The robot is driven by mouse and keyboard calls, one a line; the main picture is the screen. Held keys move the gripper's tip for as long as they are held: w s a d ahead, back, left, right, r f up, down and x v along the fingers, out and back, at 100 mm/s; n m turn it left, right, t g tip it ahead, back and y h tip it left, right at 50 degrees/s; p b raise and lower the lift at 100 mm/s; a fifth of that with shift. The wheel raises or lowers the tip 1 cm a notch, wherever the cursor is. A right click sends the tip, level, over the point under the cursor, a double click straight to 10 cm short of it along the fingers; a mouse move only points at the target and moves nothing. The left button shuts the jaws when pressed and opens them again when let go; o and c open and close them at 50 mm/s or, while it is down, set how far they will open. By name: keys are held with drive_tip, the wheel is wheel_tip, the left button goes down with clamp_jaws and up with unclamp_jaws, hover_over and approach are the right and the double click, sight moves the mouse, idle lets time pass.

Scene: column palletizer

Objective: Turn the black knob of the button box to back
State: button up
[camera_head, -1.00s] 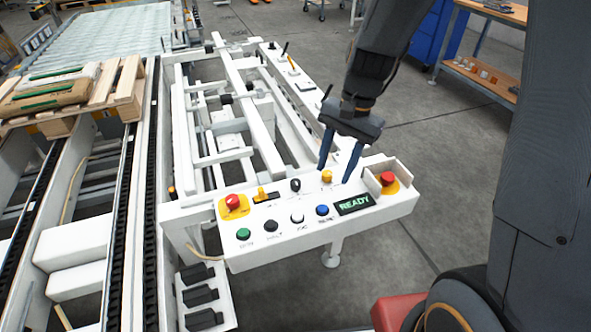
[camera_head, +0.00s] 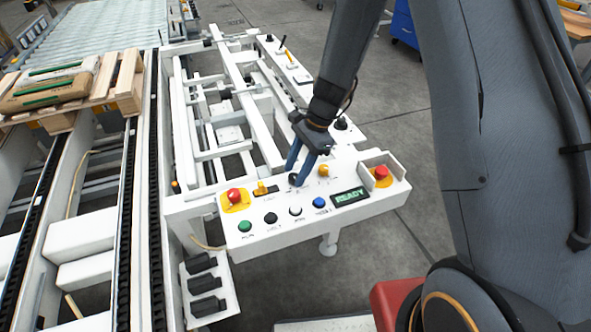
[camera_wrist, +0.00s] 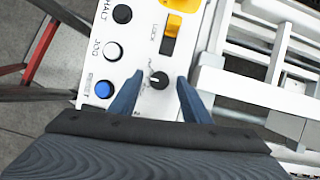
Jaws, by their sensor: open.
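The button box (camera_head: 262,232) is a white panel with its black knob (camera_head: 293,180) in the back row, between a yellow switch and a yellow button. In the wrist view the round black knob (camera_wrist: 158,81) bears a small white mark pointing roughly left. My gripper (camera_head: 297,176) is open, its two blue fingers reaching down close to the knob. In the wrist view my gripper (camera_wrist: 160,79) has one fingertip on each side of the knob, with a gap on both sides. Whether the tips are level with the knob is hard to tell.
Near the knob are the yellow LOCK switch (camera_wrist: 172,38), a yellow button (camera_head: 323,171), and a blue button (camera_head: 319,202). Red emergency buttons stand at the left (camera_head: 234,196) and right (camera_head: 381,173) ends, the right one shrouded. White conveyor frames (camera_head: 190,140) lie behind.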

drive_tip(key=shift+a+f, duration=0.1)
drive_tip(key=shift+f, duration=0.2)
drive_tip(key=c, duration=1)
drive_tip(key=shift+c, duration=0.2)
drive_tip(key=n, duration=0.2)
drive_tip(key=n+g, duration=0.1)
drive_tip(key=n, duration=0.1)
drive_tip(key=shift+a+n+g+h, duration=0.1)
drive_tip(key=shift+n+g+h, duration=0.2)
drive_tip(key=shift+h, duration=0.1)
drive_tip(key=n+g+h+b, duration=0.1)
drive_tip(key=n, duration=0.3)
drive_tip(key=shift+w, duration=0.1)
drive_tip(key=shift+n+h, duration=0.3)
